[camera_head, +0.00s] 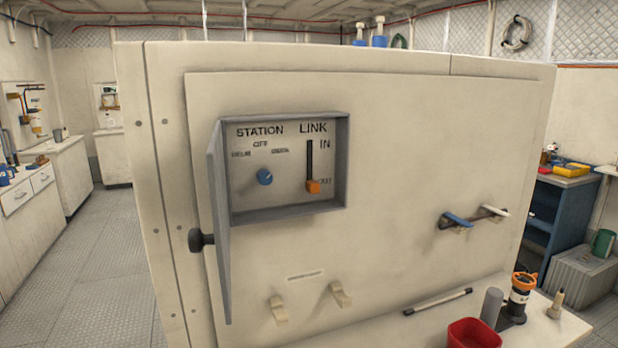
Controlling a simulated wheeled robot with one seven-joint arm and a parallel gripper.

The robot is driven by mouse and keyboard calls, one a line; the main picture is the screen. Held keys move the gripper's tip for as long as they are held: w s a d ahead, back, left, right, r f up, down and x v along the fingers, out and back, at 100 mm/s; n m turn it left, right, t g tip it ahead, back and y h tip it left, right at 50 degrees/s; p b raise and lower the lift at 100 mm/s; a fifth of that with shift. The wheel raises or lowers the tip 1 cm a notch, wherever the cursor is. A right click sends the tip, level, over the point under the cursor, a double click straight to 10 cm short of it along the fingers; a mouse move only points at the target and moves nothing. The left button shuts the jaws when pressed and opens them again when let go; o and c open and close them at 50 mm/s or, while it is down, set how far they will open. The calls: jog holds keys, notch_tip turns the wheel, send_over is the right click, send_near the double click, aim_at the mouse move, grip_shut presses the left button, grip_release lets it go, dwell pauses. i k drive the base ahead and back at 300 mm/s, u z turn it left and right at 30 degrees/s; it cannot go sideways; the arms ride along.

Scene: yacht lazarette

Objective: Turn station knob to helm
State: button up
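The blue station knob (265,177) sits on the left side of a recessed grey panel box (345,165) in a cream cabinet wall. Above it are the word STATION and three small position labels: a blurred one at left that seems to read HELM, OFF at top, and another at right. The knob's pointer is too small for me to tell its setting. The box's grey door (220,225) stands swung open at the left, with a black pull (200,240). My gripper is not in view.
An orange slider handle (313,187) sits low in the LINK slot, right of the knob. Below are cream hooks (340,294). A ledge at bottom right holds a red cup (473,334), a grey cylinder (491,306) and an orange-black item (519,291). Floor is clear at left.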

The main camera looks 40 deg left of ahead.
aim_at(265, 176)
jog(key=u, duration=1.9)
jog(key=i, duration=0.45)
